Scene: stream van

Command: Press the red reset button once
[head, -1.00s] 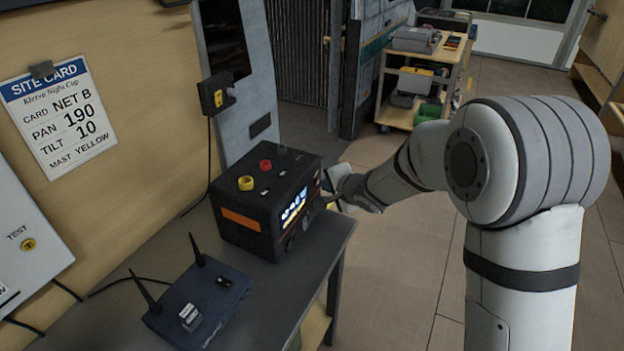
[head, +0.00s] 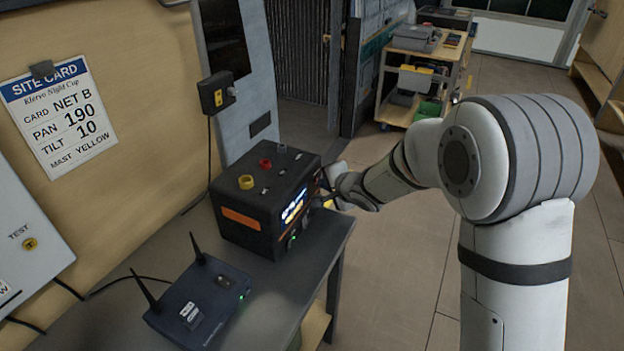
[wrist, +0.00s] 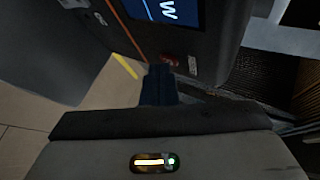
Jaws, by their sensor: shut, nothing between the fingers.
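A black box (head: 235,228) with an orange stripe and a lit screen (head: 294,207) stands on the dark table. A red part (wrist: 170,57), which looks like the red button, shows on the box's screen side in the wrist view, partly hidden by my fingertips. My gripper (wrist: 160,68) is shut and empty, its dark fingers pointing at this face right by the red part. I cannot tell whether they touch it. In the head view my gripper (head: 327,201) is at the box's right side. A separate red knob (head: 265,163) sits on the box's top.
A yellow knob (head: 246,182) is also on the box's top. A blue router (head: 205,305) with two antennas and a green light stands in front of the box. The table's right edge (head: 335,262) is close below my gripper. A cart (head: 440,65) stands behind on open floor.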

